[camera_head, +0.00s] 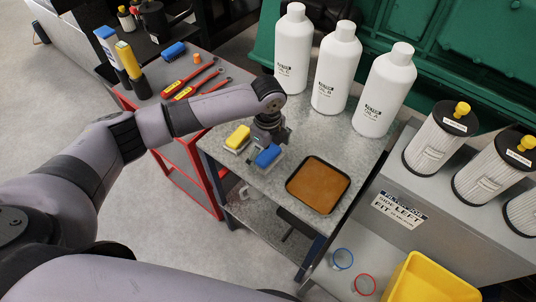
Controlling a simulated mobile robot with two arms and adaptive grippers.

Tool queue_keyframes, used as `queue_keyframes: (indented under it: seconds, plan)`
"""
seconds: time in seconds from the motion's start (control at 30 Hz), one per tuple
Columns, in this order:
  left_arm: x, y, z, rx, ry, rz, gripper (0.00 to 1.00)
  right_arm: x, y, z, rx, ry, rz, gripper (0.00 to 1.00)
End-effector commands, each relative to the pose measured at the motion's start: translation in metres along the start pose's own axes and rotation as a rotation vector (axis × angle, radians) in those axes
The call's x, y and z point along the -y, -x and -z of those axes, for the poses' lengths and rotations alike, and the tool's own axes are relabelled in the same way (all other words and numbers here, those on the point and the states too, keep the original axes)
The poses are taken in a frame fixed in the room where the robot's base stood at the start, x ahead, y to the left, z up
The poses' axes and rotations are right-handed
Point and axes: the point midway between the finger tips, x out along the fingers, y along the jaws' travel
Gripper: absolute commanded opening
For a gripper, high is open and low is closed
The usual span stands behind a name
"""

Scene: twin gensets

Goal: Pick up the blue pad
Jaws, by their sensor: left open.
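The blue pad (268,156) lies on a small light base on the grey metal table, near its left front edge. A yellow pad (238,138) lies on a similar base just to its left and behind. My left gripper (262,142) is open and points down right by the blue pad, at its back left side, between the two pads. Its fingertips are small and partly hidden, so I cannot tell whether they touch the blue pad. My right gripper is out of view.
Three white bottles (337,68) stand at the table's back. A black tray with an orange-brown surface (318,185) lies right of the pads. A red cart (188,160) at left holds tools and a blue brush (174,50). Filters (440,137) and a yellow bin (430,282) are at right.

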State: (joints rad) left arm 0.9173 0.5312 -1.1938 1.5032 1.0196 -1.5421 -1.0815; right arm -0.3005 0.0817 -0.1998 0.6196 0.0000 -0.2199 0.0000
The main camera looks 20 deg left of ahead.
Motion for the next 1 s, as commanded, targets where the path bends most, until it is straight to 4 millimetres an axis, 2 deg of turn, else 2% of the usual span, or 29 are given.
queue_keyframes:
  seconds: [0.27,1.0]
  plan:
    - [0.0001,-0.0053,0.0003,0.000,-0.001,0.001,1.00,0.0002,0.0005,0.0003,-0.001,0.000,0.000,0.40]
    - [-0.0008,-0.0063,0.0003,0.000,-0.001,-0.001,0.51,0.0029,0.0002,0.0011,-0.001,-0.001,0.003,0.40]
